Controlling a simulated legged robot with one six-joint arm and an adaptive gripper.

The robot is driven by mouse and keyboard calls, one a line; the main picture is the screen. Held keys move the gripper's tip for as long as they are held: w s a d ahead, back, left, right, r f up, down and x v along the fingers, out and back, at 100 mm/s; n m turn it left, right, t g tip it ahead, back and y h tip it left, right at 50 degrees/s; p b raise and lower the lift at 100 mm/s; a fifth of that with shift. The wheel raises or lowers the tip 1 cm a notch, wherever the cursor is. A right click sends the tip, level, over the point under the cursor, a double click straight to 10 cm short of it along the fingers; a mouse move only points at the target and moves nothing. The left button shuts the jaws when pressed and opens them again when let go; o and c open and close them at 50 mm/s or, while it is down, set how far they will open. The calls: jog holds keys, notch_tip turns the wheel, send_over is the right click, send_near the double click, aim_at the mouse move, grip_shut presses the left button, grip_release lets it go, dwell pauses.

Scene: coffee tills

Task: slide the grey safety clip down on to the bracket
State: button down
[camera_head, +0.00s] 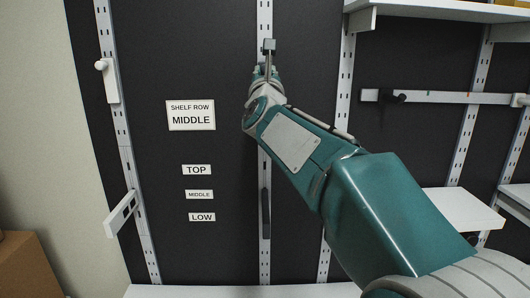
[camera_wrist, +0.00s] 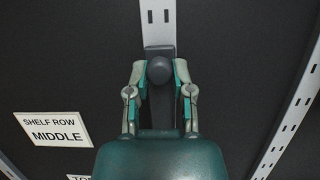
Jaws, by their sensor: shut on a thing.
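The grey safety clip (camera_wrist: 155,50) sits against the white slotted upright in the wrist view, with a dark round knob (camera_wrist: 159,70) facing me. Its top shows as a small grey block (camera_head: 268,45) in the head view. My gripper (camera_wrist: 159,74) is shut on the knob, one finger on each side; in the head view my gripper (camera_head: 265,71) is high on the middle upright. Lower on that upright is a long dark upright piece (camera_head: 265,213); I cannot tell whether it is the bracket. My arm and wrist hide part of the upright between them.
Signs (camera_head: 190,115) hang on the dark wall to the left. A white knobbed piece (camera_head: 107,78) and a white bracket (camera_head: 121,213) are on the left upright. A white rail (camera_head: 445,97) and shelves (camera_head: 462,209) are at the right. A brown box (camera_head: 28,265) stands lower left.

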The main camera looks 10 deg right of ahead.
notch_tip(320, 180, down, 18)
dwell(2.4)
jog(key=shift+f, duration=0.1)
jog(key=shift+f, duration=2.45)
jog(key=shift+c, duration=2.1)
grip_release()
jog(key=shift+s+a, duration=0.1)
jog(key=shift+a, duration=0.05)
